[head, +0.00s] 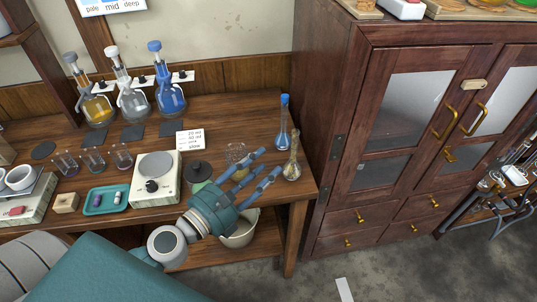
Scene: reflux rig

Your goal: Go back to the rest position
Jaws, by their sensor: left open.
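My left gripper (249,174) comes in from the lower left and is open over the right part of the wooden table (226,116). Its fingers are spread and I see nothing held between them. A clear glass piece (237,152) is close to the fingertips; I cannot tell whether they touch. My right gripper is not in view.
A hotplate (155,180) and a dark-lidded jar (198,174) stand left of the gripper. Three stoppered flasks (133,100) stand at the back. A teal tray (105,200) is at the front left. A tall wooden cabinet (345,110) borders the table's right. A pale bin (240,232) is below.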

